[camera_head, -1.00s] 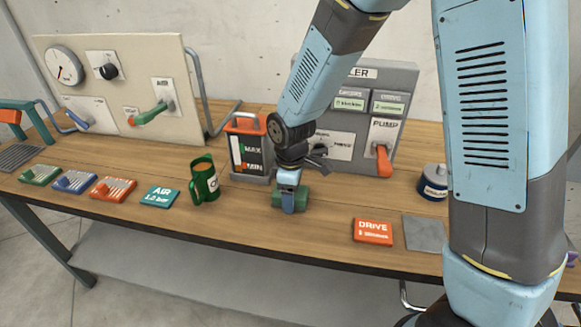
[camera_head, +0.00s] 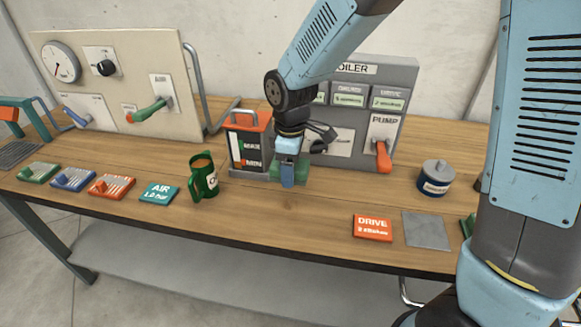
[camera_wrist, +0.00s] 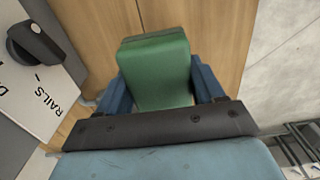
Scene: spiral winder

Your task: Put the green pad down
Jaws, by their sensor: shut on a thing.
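The green pad (camera_wrist: 155,70) is between the two blue fingers of my gripper (camera_wrist: 165,92) in the wrist view. The fingers are shut on its sides. In the head view my gripper (camera_head: 287,172) points down at the middle of the table, in front of the boiler panel and just right of the red-and-black canister. The green pad (camera_head: 302,172) shows there partly, behind the fingers. I cannot tell whether the pad touches the table top.
The canister (camera_head: 247,148) and the boiler panel (camera_head: 400,115) stand close behind. A green mug (camera_head: 204,178) is to the left. An orange drive plate (camera_head: 372,228), a grey plate (camera_head: 427,229) and a blue tin (camera_head: 435,178) are to the right. Bare wood lies in front.

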